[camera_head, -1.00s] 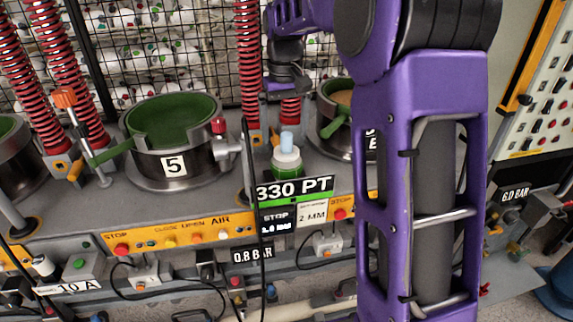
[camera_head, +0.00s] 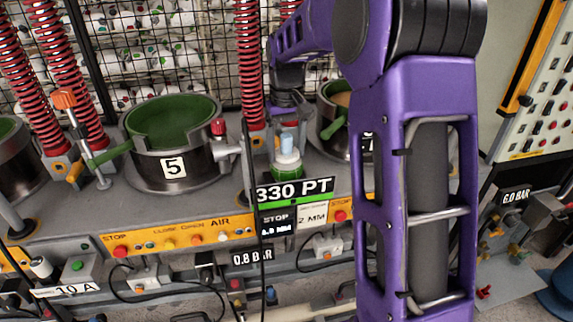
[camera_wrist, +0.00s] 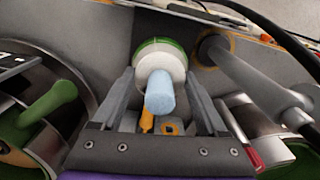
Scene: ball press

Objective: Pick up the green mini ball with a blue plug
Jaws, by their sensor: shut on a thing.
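The green mini ball (camera_head: 286,172) is green below and white above, with a light blue plug (camera_head: 288,142) sticking up from its top. It sits on the grey press deck, between the press marked 5 and the press to its right. My gripper (camera_head: 287,152) has come down over it from above. In the wrist view the ball (camera_wrist: 160,58) and its plug (camera_wrist: 160,93) lie between the two grey fingers of my gripper (camera_wrist: 161,78). The fingers are shut on the ball, one on each side. The exact contact points are hard to see.
The press marked 5 (camera_head: 172,165), with a green-lined bowl, stands to the left. Another press (camera_head: 333,122) stands close behind on the right. A 330 PT sign (camera_head: 294,190) is just in front. Red springs (camera_head: 249,70) rise behind, before a wire mesh.

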